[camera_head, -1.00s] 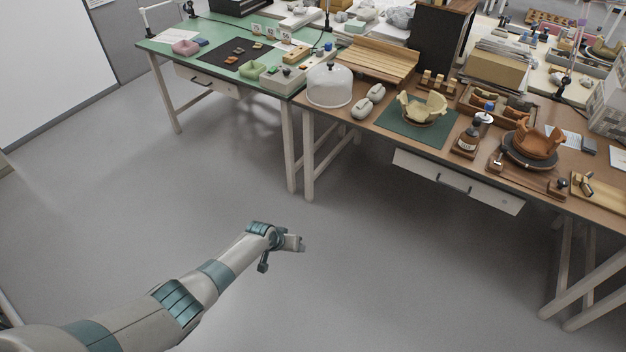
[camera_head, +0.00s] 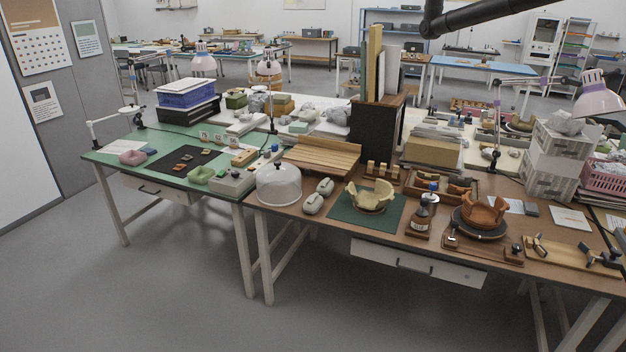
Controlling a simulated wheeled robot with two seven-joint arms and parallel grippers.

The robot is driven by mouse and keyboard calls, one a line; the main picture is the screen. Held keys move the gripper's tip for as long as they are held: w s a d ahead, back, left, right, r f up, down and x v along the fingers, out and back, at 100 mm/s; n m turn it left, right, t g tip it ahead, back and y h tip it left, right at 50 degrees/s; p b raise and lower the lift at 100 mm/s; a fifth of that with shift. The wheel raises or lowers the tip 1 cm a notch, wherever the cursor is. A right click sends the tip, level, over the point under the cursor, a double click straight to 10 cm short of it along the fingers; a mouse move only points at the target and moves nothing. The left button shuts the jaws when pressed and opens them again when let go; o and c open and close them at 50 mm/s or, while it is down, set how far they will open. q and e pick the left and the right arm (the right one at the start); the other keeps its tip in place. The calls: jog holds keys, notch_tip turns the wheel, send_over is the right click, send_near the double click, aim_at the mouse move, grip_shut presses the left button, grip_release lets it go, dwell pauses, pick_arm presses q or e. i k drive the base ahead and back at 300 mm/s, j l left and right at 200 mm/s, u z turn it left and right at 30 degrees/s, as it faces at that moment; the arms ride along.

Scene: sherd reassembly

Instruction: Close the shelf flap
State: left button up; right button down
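No shelf flap can be made out for certain. A dark brown cabinet-like box (camera_head: 376,132) stands at the back of the brown table, with boards upright on its top. Whether it has a flap, open or shut, I cannot tell. A blue shelf rack (camera_head: 398,24) stands far back in the room, too small to show a flap. Neither of my grippers is in view.
The brown table (camera_head: 330,228) holds a glass dome (camera_head: 278,184), pale sherds on a green mat (camera_head: 340,209) and an orange pot (camera_head: 483,214). A green table (camera_head: 110,172) adjoins at left. Grey floor (camera_head: 150,300) in front is clear. A black tube (camera_head: 490,18) crosses the top right.

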aim_at(310, 169)
jog(key=i+j+u, duration=0.15)
jog(key=i, duration=0.7)
jog(key=i+j+u, duration=0.15)
jog(key=i, duration=0.7)
